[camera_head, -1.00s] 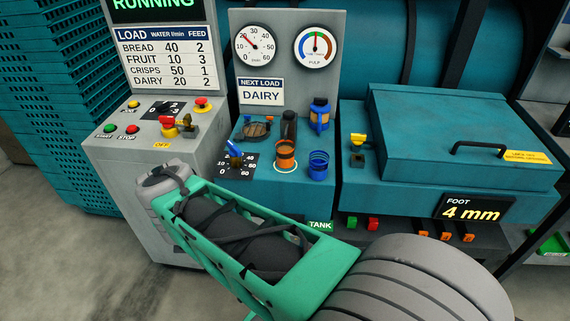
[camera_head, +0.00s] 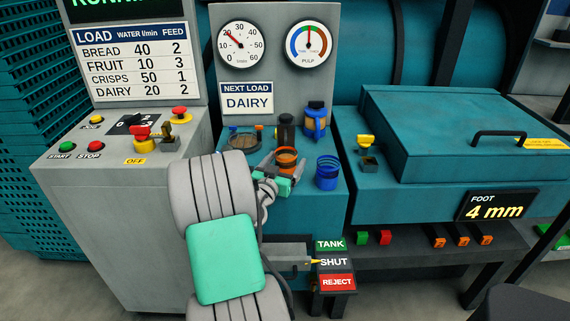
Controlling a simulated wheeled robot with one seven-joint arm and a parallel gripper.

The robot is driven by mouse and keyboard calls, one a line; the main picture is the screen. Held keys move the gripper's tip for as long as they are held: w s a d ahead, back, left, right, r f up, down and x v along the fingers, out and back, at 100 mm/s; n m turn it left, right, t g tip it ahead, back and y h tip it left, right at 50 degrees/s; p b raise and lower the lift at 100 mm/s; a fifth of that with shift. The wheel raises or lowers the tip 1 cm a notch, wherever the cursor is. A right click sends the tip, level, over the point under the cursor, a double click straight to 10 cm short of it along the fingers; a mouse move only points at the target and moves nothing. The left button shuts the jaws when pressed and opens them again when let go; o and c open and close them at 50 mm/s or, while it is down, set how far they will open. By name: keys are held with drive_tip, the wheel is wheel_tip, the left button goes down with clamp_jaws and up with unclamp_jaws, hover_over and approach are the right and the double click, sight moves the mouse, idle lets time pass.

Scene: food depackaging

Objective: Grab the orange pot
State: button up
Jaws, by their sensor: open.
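The orange pot (camera_head: 287,157) is a small ringed cup standing on the teal counter, between the dial panel and the blue cup. My gripper (camera_head: 283,168) is at the pot, with its jaws open and reaching toward it from the front left. One grey finger shows at the pot's left side and the green gripper body covers the pot's lower front. I cannot tell whether the fingers touch the pot.
A blue cup (camera_head: 327,172) stands close to the right of the pot. Behind are a dark cylinder (camera_head: 286,131), a blue-banded jar (camera_head: 316,120) and a round dish (camera_head: 243,139). A teal lidded box (camera_head: 440,140) is at right. A TANK/SHUT/REJECT lever (camera_head: 312,262) sits below.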

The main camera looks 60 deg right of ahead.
drive_tip(key=shift+d, duration=0.2)
drive_tip(key=shift+a, duration=0.1)
drive_tip(key=c, duration=1.6)
drive_tip(key=shift+r, duration=0.15)
